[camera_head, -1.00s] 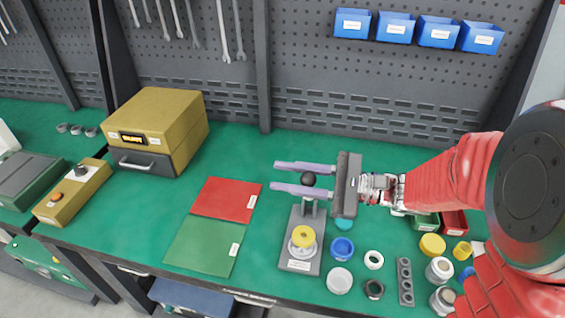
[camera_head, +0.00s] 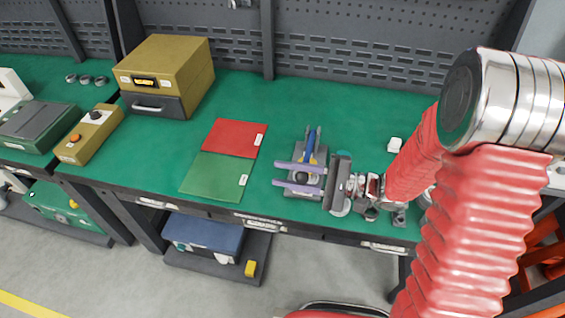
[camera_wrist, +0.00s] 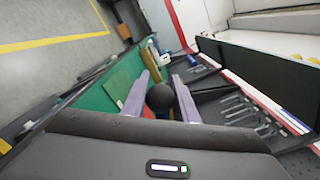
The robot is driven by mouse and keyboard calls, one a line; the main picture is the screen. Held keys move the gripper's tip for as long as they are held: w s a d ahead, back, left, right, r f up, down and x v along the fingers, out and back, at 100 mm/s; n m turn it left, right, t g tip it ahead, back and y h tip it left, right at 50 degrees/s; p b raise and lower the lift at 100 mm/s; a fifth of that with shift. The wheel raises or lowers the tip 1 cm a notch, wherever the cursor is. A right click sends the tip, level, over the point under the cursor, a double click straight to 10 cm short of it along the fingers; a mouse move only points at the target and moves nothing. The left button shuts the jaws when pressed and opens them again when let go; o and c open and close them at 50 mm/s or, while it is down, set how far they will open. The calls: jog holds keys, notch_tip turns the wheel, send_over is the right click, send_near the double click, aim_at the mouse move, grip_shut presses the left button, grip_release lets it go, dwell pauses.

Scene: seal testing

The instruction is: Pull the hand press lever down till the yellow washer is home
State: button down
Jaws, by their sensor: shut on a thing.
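My gripper (camera_head: 278,174) reaches in from the right over the hand press, its two purple fingers on either side of the lever's black ball knob (camera_head: 302,178). It is shut on the knob, which also shows between the fingers in the wrist view (camera_wrist: 160,97). The knob is low, at the front of the press. A blue part of the press (camera_head: 311,141) stands up behind the fingers, with a small yellow patch (camera_head: 313,158) below it. I cannot tell whether this patch is the yellow washer; the seat is largely hidden by the gripper.
A red mat (camera_head: 233,136) and a green mat (camera_head: 215,177) lie left of the press. A yellow case (camera_head: 166,67) stands at the back left. A white part (camera_head: 395,145) lies right of the press. My arm covers the bench's right side.

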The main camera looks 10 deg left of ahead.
jog(key=f, duration=0.3)
jog(key=shift+s+a, duration=0.1)
jog(key=shift+s, duration=0.4)
jog(key=c, duration=1.4)
grip_release()
jog(key=d, duration=1.3)
jog(key=shift+s+d, duration=0.3)
jog(key=shift+d, duration=0.1)
